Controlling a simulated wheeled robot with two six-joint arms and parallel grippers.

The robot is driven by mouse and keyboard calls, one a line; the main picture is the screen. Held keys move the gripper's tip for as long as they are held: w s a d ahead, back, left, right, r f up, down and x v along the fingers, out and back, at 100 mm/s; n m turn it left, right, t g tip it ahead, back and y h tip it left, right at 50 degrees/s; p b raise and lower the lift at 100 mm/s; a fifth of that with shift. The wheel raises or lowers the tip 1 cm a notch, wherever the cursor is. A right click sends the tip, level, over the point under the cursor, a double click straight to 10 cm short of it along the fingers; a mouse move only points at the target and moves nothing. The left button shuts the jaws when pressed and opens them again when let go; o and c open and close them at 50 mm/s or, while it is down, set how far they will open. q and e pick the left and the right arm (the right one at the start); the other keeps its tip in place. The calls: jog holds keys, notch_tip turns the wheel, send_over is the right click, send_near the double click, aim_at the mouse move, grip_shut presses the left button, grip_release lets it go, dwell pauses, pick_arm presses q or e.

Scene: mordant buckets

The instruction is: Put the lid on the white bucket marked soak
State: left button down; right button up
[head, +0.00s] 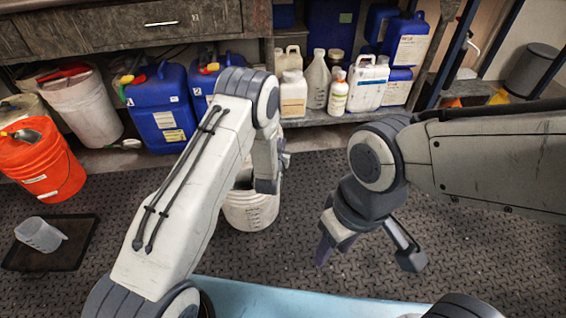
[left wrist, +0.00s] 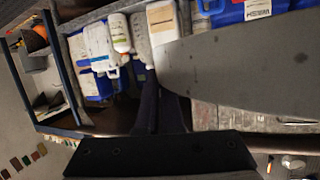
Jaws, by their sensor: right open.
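The white bucket (head: 250,212) stands on the dark mat, partly hidden behind my left arm. Its dark open inside shows in part, and no marking on it is readable. My left gripper (head: 270,180) is above the bucket's right side in the head view. In the left wrist view a large grey, round-edged disc, which looks like the lid (left wrist: 245,75), reaches right from the dark fingers (left wrist: 158,85). The fingers look shut on its edge. In the head view my arm hides the lid. My right gripper (head: 365,250) is open and empty, right of the bucket.
An orange bucket (head: 45,165) and a white bin (head: 85,105) stand at left. A black tray (head: 85,245) holds a clear jug (head: 40,234). Mat right of the white bucket is clear.

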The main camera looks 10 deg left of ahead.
pick_arm(q)
jog(key=shift+w+d+f+b, duration=0.15)
jog(key=shift+f+b, duration=0.05)
jog(key=shift+f, duration=0.35)
jog(key=shift+w+d+f+b, duration=0.1)
jog(key=shift+f+b, duration=0.05)
jog(key=shift+f, duration=0.4)
pick_arm(e)
jog(key=shift+f, duration=0.9)
pick_arm(q)
jog(key=shift+s, duration=0.15)
pick_arm(e)
jog(key=shift+r, duration=0.1)
pick_arm(q)
notch_tip(320, 180, down, 6)
jog(key=b, duration=0.4)
jog(key=shift+r, duration=0.15)
pick_arm(e)
notch_tip(320, 180, down, 4)
jog(key=shift+f, duration=0.25)
jog(key=shift+r, duration=0.2)
